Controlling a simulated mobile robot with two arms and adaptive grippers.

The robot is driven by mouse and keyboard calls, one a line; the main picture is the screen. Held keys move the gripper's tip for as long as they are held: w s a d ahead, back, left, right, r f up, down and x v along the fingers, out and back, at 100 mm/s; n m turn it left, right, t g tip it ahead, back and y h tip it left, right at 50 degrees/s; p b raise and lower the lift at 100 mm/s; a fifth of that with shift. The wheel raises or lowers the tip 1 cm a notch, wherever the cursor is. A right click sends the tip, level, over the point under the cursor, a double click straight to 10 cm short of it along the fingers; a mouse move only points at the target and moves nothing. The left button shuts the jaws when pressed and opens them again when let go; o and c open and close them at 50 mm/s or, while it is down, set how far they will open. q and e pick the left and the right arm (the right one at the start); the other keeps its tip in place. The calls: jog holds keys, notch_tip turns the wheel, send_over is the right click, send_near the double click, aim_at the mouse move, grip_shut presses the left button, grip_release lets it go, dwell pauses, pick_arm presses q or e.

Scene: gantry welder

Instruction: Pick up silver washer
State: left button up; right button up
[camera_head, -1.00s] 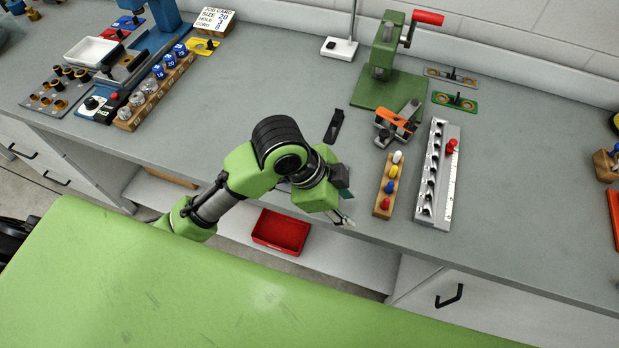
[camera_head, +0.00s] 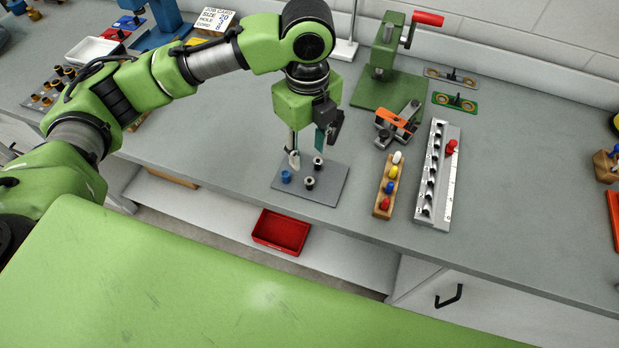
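A grey plate (camera_head: 328,192) lies near the front edge of the bench. It bears a blue ring-like piece (camera_head: 286,176) and two pale, silvery pieces with dark centres, one in front (camera_head: 309,184) and one behind (camera_head: 318,162). They are too small to tell which is the silver washer. My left gripper (camera_head: 311,154) points down over the back of the plate with its fingers apart and nothing seen between them. Its fingertips are close to the rear silvery piece; I cannot tell whether they touch. My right gripper is not in view.
To the right stand a wooden holder (camera_head: 382,205) with coloured pegs, a grey slotted rail (camera_head: 424,207), an orange-topped clamp (camera_head: 391,124) and a green press (camera_head: 380,93). A red bin (camera_head: 281,232) sits below the bench.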

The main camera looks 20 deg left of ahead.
pick_arm(q)
send_over(310, 181)
jog(key=f, duration=0.5)
jog(key=shift+s+a+f, duration=0.1)
jog(key=shift+s+f, duration=0.05)
jog(key=shift+s, duration=0.25)
jog(key=f, duration=0.1)
jog(key=f+p, duration=0.1)
jog(key=f, duration=0.1)
jog(key=f+p, duration=0.1)
jog(key=shift+w+f, duration=0.35)
jog(key=shift+w, duration=0.05)
jog(key=shift+f, duration=0.35)
jog(key=shift+f+p, duration=0.25)
jog(key=shift+p, duration=0.1)
jog(key=c, duration=0.8)
